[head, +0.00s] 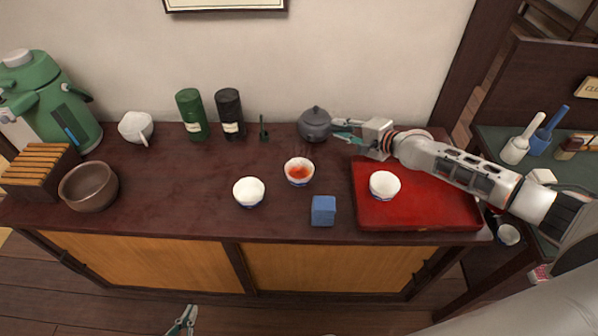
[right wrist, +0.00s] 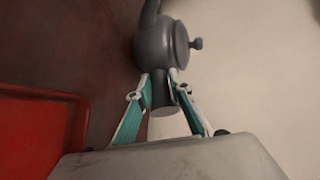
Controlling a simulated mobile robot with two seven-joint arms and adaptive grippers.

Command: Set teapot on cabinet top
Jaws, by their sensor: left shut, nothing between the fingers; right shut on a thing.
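The dark grey teapot (head: 314,125) is at the back of the dark wooden cabinet top (head: 180,205), near the wall. In the head view it looks upright on or just over the top; I cannot tell if it touches. My right gripper (head: 345,131) reaches in from the right and is shut on the teapot's side handle. In the right wrist view the fingers (right wrist: 160,90) pinch the handle (right wrist: 166,95), with the teapot's body (right wrist: 165,45) beyond them. My left gripper (head: 183,320) is shut and empty at the bottom edge, in front of the cabinet.
A red tray (head: 430,205) with a white cup (head: 384,185) lies under my right arm. A cup of red tea (head: 299,171), a white cup (head: 249,191) and a blue block (head: 323,211) stand nearby. Two canisters (head: 229,114) stand left of the teapot. The left middle top is clear.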

